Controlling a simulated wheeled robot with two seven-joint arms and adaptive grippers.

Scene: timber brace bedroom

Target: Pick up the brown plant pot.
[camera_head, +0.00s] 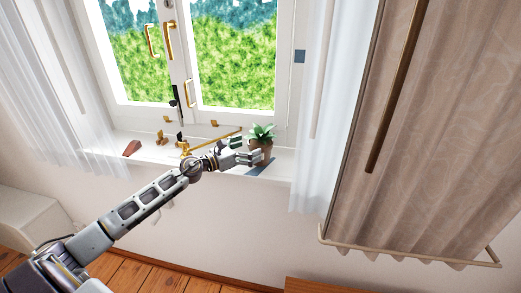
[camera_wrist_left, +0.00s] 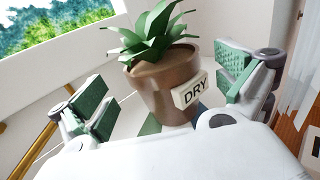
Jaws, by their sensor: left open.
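The brown plant pot (camera_head: 266,153) holds a green leafy plant and stands on the white windowsill in the head view. In the left wrist view the brown pot (camera_wrist_left: 165,84) has a label reading "DRY" on its front. My left gripper (camera_head: 247,151) reaches in from the left and is right beside the pot. In the left wrist view its open green-padded fingers (camera_wrist_left: 170,92) are on either side of the pot, with gaps visible. The pot's lower part is partly hidden by the gripper body. My right gripper is not in view.
The windowsill (camera_head: 150,151) carries a brass rod (camera_head: 215,140), small brass pieces and a reddish-brown wedge (camera_head: 132,148) left of the pot. The window (camera_head: 235,60) is behind. A white curtain (camera_head: 320,110) and a brown curtain (camera_head: 430,130) hang to the right.

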